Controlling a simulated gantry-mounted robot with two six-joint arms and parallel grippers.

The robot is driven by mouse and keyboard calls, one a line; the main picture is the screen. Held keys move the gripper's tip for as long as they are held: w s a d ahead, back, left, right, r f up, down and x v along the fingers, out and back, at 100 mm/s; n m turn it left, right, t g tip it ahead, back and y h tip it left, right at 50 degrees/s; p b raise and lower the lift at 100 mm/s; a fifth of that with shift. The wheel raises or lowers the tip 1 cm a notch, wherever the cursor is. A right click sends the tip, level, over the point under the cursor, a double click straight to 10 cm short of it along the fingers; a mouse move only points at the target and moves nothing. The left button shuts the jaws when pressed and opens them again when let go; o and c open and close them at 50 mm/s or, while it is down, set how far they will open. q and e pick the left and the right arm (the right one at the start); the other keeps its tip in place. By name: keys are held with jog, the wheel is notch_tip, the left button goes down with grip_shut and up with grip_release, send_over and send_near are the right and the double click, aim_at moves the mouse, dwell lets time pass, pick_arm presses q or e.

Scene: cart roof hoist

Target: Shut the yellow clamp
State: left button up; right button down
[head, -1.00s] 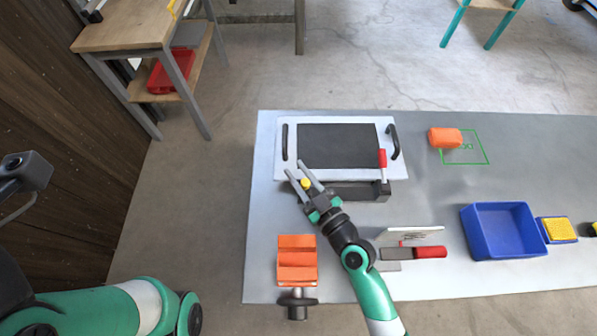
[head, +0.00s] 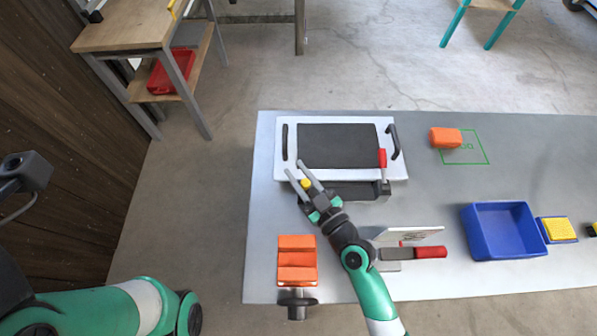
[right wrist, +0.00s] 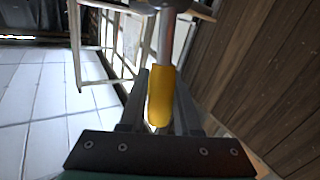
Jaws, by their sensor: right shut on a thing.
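The yellow clamp (head: 306,183) shows in the head view as a small yellow handle end at the left end of a dark bar along the near side of the white plate. My right gripper (head: 294,166) is shut on this handle, with a finger on each side of it. In the right wrist view the yellow handle (right wrist: 162,95) lies lengthwise between the fingers, on a metal rod. The rest of the clamp is hidden behind my gripper. My left arm is at the lower left of the head view, but its gripper cannot be made out.
A red-handled clamp (head: 383,160) stands at the bar's right end. The white plate (head: 363,174) carries a dark panel and two black handles. An orange vise-like block (head: 297,250) is near the table's front left. A blue bin (head: 502,232) and orange block (head: 445,138) are to the right.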

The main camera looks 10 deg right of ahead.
dwell(0.3)
jog(key=shift+w+d+f+m+g+h+p, duration=0.15)
jog(key=shift+w+f+m+g+h+p, duration=0.25)
jog(key=shift+w+g+p, duration=0.9)
jog(key=shift+w+d+f+m+g+h+p, duration=0.25)
jog(key=shift+m+g+p, duration=0.4)
jog(key=shift+p, duration=1.3)
jog(key=shift+w+f+m+g+h+p, duration=0.2)
jog(key=shift+w+m+g+p, duration=0.25)
jog(key=shift+w+g+p, duration=0.85)
jog(key=shift+s+t+p, duration=0.3)
jog(key=shift+s+t, duration=0.05)
jog(key=shift+s, duration=0.1)
jog(key=c, duration=0.6)
grip_release()
jog(key=shift+r, duration=0.1)
